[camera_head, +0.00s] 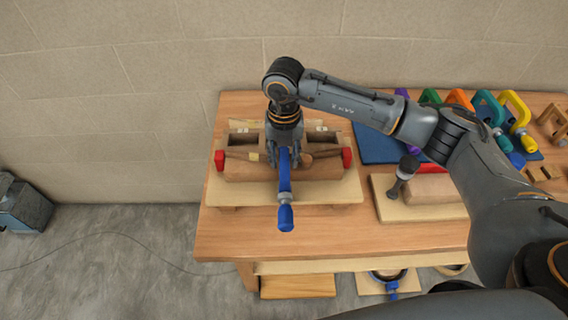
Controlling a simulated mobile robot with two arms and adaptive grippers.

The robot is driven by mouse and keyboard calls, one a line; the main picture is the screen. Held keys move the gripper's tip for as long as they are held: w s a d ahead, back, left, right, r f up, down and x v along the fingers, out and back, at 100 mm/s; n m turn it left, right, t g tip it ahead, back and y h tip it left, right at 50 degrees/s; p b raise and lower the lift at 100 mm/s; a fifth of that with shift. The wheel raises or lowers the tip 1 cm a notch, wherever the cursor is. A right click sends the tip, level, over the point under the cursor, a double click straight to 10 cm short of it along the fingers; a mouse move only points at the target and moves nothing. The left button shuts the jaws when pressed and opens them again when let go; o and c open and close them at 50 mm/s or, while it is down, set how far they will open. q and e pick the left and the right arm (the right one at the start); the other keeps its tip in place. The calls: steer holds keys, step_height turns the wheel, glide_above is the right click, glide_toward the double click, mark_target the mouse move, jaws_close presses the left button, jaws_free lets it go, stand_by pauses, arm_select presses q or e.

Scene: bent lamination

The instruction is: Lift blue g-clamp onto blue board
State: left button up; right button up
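The blue g-clamp (285,185) sits at the middle of the wooden bending form (240,173), with its blue handle (286,217) toward the front edge of the table. My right gripper (285,160) points down over the clamp's upper part, with a finger on each side of the blue frame. Whether the fingers press on it cannot be told, and they hide part of the clamp. The blue board (372,148) lies flat to the right, partly hidden by my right arm. My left gripper is not in view.
Red clamp ends (219,160) show at both sides of the form. A mallet (403,174) rests by a wooden block (430,190) on the right. Several coloured clamps, including a yellow one (519,112), stand at the back right. Another blue clamp (391,286) is on the lower shelf.

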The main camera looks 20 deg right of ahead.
steer(key=shift+f+b, duration=0.25)
steer(key=shift+b, duration=0.15)
stand_by(0.4)
jaws_close()
